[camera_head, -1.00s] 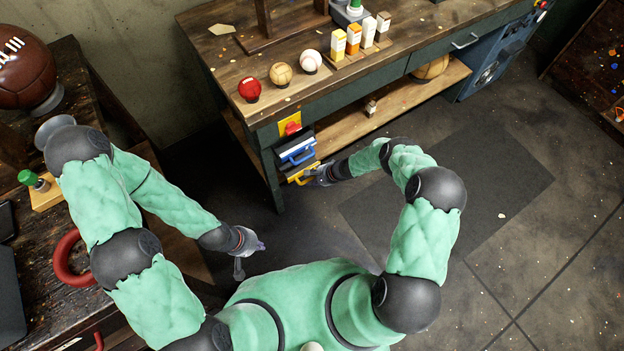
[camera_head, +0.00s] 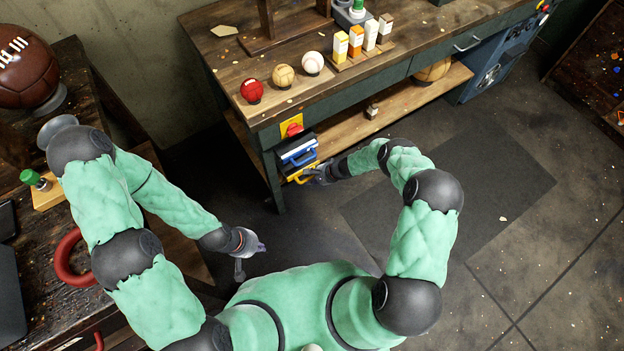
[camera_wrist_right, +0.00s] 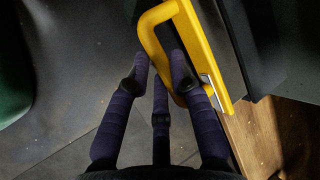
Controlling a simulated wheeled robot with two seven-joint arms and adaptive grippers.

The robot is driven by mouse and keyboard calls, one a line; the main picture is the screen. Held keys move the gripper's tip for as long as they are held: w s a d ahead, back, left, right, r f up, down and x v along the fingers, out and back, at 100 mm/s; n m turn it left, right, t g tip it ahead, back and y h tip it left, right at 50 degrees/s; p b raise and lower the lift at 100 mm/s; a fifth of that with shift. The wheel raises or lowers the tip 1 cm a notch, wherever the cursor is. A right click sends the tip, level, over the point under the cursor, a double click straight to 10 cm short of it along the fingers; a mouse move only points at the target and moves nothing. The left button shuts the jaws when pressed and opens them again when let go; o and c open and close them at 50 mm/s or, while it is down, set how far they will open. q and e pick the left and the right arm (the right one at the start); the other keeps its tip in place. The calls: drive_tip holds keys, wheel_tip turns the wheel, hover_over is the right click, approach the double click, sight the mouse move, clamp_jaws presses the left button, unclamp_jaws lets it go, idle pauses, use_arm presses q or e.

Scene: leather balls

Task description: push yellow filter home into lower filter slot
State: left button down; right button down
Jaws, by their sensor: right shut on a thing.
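The yellow filter (camera_head: 302,177) is at the end of the workbench, low down, below the blue-handled filter (camera_head: 301,155). In the right wrist view the yellow filter (camera_wrist_right: 211,45) shows its front and its loop handle. My right gripper (camera_head: 316,175) is at that handle. In the wrist view my right gripper's fingers (camera_wrist_right: 161,75) are around the handle bar, shut on it. The lower slot itself is hidden behind the filter's front, so I cannot tell how deep it sits. My left gripper (camera_head: 250,243) is away over the floor, apart from the filters; its finger gap is too small to judge.
A red knob on a yellow plate (camera_head: 291,127) is above the filters. The workbench (camera_head: 225,50) carries several balls and small boxes. A lower shelf (camera_head: 350,135) runs right of the filters. A side table with a red ring (camera_head: 68,262) stands left. The floor at right is clear.

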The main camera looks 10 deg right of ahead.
drive_tip(key=shift+w+a, duration=0.2)
drive_tip(key=shift+w, duration=0.5)
drive_tip(key=c, duration=1)
unclamp_jaws()
drive_tip(key=shift+v, duration=5.95)
drive_tip(key=s+a+r+n+g+h+p, duration=0.1)
drive_tip(key=s+a+r+n+p, duration=0.1)
drive_tip(key=s, duration=0.6)
drive_tip(key=s+a+r+n+g+p, duration=0.1)
drive_tip(key=s+a+r+n+p, duration=0.2)
drive_tip(key=s+r, duration=0.4)
drive_tip(key=s+a+r+n+g+h+p, duration=0.1)
drive_tip(key=s+a+r+n, duration=0.3)
drive_tip(key=s, duration=0.6)
drive_tip(key=shift+s+a+r+n+g+h+p, duration=0.1)
drive_tip(key=shift+r+n+g+h+p, duration=0.05)
drive_tip(key=shift+r+n+p, duration=0.15)
drive_tip(key=shift+s+a+r+n+g+h+p, duration=0.1)
drive_tip(key=shift+s+r+n+g+h+p, duration=0.1)
drive_tip(key=shift+r+p, duration=0.2)
